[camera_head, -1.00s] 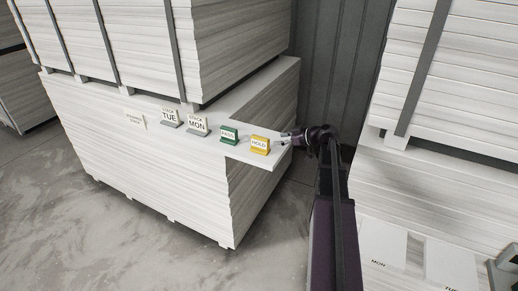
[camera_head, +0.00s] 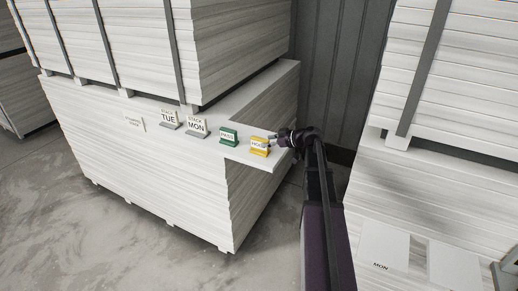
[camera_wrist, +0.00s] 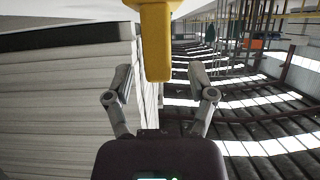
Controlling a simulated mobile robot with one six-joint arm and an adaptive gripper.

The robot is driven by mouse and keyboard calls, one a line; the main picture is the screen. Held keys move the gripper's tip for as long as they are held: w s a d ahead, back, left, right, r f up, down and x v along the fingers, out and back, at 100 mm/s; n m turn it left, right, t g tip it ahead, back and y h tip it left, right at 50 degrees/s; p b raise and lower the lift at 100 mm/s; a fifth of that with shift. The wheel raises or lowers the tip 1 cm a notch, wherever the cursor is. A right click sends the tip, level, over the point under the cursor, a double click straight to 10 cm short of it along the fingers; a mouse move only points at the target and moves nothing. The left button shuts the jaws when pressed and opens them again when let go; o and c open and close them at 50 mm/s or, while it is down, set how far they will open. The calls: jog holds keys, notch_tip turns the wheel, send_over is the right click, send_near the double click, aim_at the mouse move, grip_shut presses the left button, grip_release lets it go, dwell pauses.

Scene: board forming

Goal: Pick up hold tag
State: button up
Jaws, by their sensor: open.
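In the wrist view my gripper (camera_wrist: 160,78) is open, with one finger on each side of the yellow tag (camera_wrist: 155,45). The tag's lower end shows between and just beyond the fingertips. I cannot tell whether either finger touches it.
Further left are the STACK MON (camera_head: 197,126) and STACK TUE (camera_head: 169,118) signs. A tall board stack (camera_head: 240,45) rises behind the ledge. Another stack (camera_head: 440,170) stands at the right.

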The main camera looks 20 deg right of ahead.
aim_at(251, 143)
jog(key=shift+b+x, duration=0.65)
jog(key=shift+x, duration=1.35)
grip_shut()
